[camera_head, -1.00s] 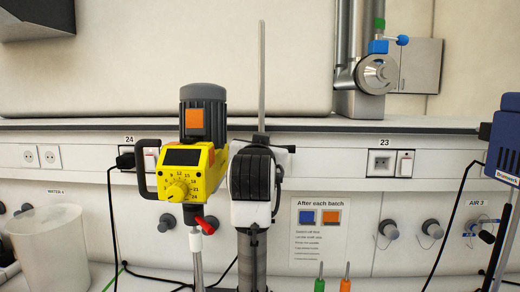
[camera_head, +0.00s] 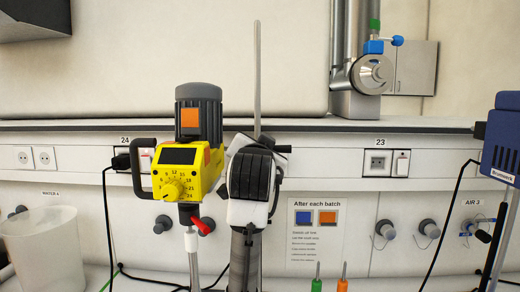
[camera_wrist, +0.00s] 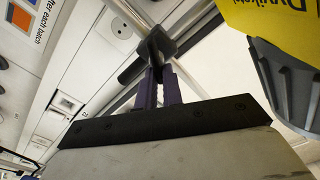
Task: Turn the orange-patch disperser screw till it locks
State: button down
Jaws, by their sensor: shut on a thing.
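The orange-patch disperser (camera_head: 200,150) has a yellow head, a grey motor with an orange square, and a numbered dial. It hangs beside an upright metal rod (camera_head: 257,80) at the middle of the head view. My gripper (camera_wrist: 158,75) has two purple fingers, shut on a black screw knob (camera_wrist: 155,45) by the rod in the wrist view. The disperser's yellow housing (camera_wrist: 285,20) is at the upper right there. In the head view my black and white wrist covers the fingers and most of the clamp. The screw's thread is hidden, so its tightness cannot be told.
A clear beaker (camera_head: 45,250) stands at the left. A blue device (camera_head: 503,140) is at the right edge. Green and orange handles (camera_head: 316,283) stick up at the front. Black cables hang beside the disperser. A shelf (camera_head: 400,126) runs along the wall behind.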

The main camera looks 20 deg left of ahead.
jog(key=shift+a, duration=0.2)
jog(key=c, duration=1.4)
grip_release()
jog(key=shift+a, duration=0.1)
jog(key=shift+c, duration=0.2)
jog(key=shift+s, duration=0.1)
jog(key=b+v, duration=0.5)
jog(key=v, duration=0.8)
jog(key=shift+s+d, duration=0.25)
jog(key=shift+s, duration=0.05)
jog(key=shift+o, duration=0.3)
